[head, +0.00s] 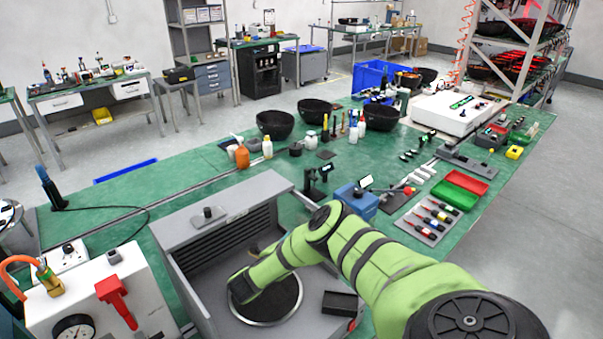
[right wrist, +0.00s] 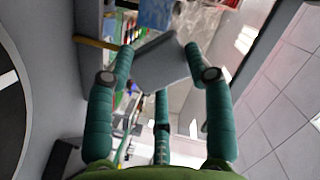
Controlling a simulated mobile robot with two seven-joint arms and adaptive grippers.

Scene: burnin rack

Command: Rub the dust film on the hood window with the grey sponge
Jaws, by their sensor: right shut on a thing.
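My right gripper (right wrist: 159,50) is shut on the grey sponge (right wrist: 160,68), a flat slab between its fingertips in the right wrist view. Beyond it is the clear hood window (right wrist: 212,42), with a whitish, blotchy film. The sponge overlaps the window's lower left in this view; I cannot tell whether they touch. In the head view my right arm reaches into the grey hood (head: 178,222), and its gripper and the sponge are hidden. The window is hard to make out there. My left gripper is not in view.
A round plate (head: 285,312) lies on the hood floor beneath my arm, with a small black box (head: 340,303) to its right. A white gauge unit (head: 150,300) stands left of the hood. Tools and trays, including a red tray (head: 467,182), crowd the green bench to the right.

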